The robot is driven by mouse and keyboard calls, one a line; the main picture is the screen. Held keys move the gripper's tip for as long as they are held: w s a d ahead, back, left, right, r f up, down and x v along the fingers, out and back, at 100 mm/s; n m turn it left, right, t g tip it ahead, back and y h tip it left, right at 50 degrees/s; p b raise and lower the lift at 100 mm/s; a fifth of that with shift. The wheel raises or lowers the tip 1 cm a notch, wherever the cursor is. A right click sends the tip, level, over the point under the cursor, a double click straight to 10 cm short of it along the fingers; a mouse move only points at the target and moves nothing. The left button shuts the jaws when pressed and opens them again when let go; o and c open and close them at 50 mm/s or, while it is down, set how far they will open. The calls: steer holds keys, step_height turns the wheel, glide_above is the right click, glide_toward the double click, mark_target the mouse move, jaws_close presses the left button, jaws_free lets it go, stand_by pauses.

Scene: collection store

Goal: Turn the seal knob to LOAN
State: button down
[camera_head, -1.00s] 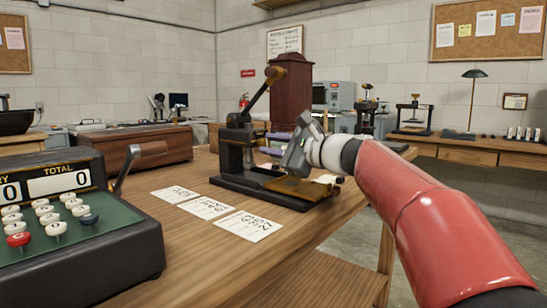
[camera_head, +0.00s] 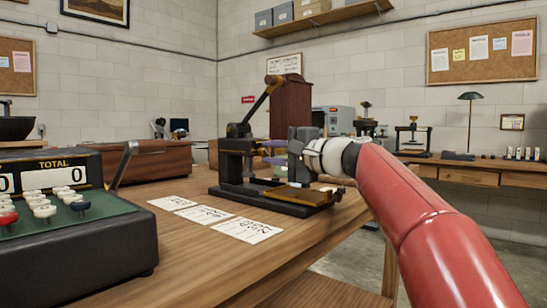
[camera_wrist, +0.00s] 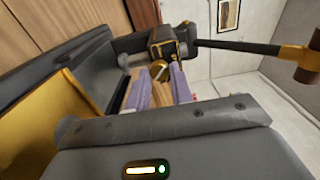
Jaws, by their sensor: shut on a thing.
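The black seal press (camera_head: 232,163) stands on the wooden table, with its lever raised to a wooden end (camera_head: 273,80). My gripper (camera_head: 270,152) reaches in from the right, level, with its purple fingers against the front of the press head. In the wrist view, the purple fingers (camera_wrist: 163,86) close around a small brass seal knob (camera_wrist: 159,70) below the black and gold press head (camera_wrist: 163,42). The knob is mostly hidden by the fingers, and I cannot read its setting or a LOAN mark.
A brass-coloured plate (camera_head: 302,195) lies on the press base under my gripper. Several handwritten cards, including one at the front (camera_head: 248,231), lie before it. A green and black adding machine (camera_head: 75,225) fills the left. A dark red cabinet (camera_head: 291,110) stands behind.

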stand_by(0.4)
steer(key=c, duration=1.2)
jaws_free()
steer(key=shift+c, duration=0.2)
steer(key=v, duration=0.7)
steer(key=shift+s+d+b, duration=0.25)
steer(key=shift+d+b, duration=0.05)
steer(key=shift+b, duration=0.1)
